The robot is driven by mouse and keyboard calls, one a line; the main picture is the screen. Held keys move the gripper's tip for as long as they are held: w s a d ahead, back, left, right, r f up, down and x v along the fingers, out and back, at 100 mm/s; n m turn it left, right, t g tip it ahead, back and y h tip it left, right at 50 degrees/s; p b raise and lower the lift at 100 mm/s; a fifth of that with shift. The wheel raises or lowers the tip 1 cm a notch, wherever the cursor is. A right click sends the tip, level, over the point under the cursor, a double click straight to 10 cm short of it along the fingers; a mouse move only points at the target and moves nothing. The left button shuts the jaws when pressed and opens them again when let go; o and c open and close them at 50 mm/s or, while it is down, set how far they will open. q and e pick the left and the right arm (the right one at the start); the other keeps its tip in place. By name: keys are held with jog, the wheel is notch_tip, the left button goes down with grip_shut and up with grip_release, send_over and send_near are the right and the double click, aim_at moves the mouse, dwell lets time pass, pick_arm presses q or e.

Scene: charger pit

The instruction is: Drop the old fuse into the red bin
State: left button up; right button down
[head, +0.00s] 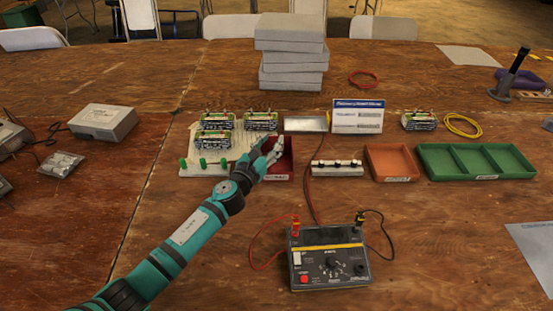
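The red bin (285,168) is a small dark red open box near the middle of the table in the head view. My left gripper (275,147) is over its left and back part and hides some of its inside. The gap between the fingers is too small to judge, and I cannot make out the old fuse in or below them. My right gripper is not in view.
Circuit modules (260,121) stand on a pale board behind the gripper, with green pegs (203,162) in front. A fuse holder strip (337,168), an orange tray (392,163) and a green divided tray (476,161) lie rightward. A multimeter (329,258) with leads sits in front.

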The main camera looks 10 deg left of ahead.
pick_arm(q)
jog(key=v, duration=1.1)
jog(key=shift+s+a, duration=0.1)
jog(key=shift+s, duration=0.2)
